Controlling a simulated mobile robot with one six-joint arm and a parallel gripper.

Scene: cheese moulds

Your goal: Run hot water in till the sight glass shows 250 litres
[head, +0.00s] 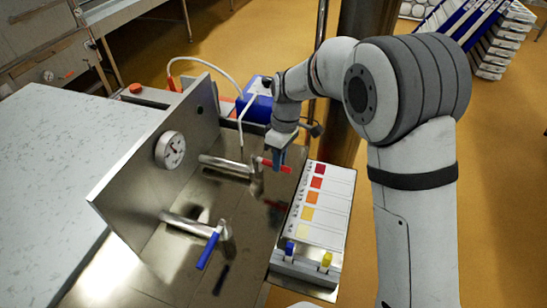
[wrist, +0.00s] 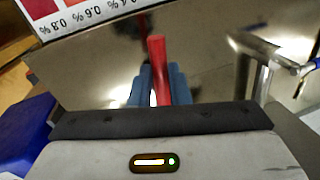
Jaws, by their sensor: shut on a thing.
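My gripper (head: 279,157) is shut on the red lever (head: 267,163) of the far tap, on the steel panel (head: 130,165). In the wrist view the red lever (wrist: 156,55) stands between the blue fingers, its free end sticking out past them. The near tap has a blue lever (head: 207,251), which nothing touches. A round dial gauge (head: 170,150) is on the panel; its reading is too small to tell. I cannot make out a sight glass or a water level in either view.
A colour chart (head: 318,200) with red to yellow squares stands right of the taps, with a blue and a yellow-capped item (head: 326,259) at its near end. A blue container (head: 256,108) and a white hose (head: 215,66) are behind. A pale worktop (head: 50,150) lies left.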

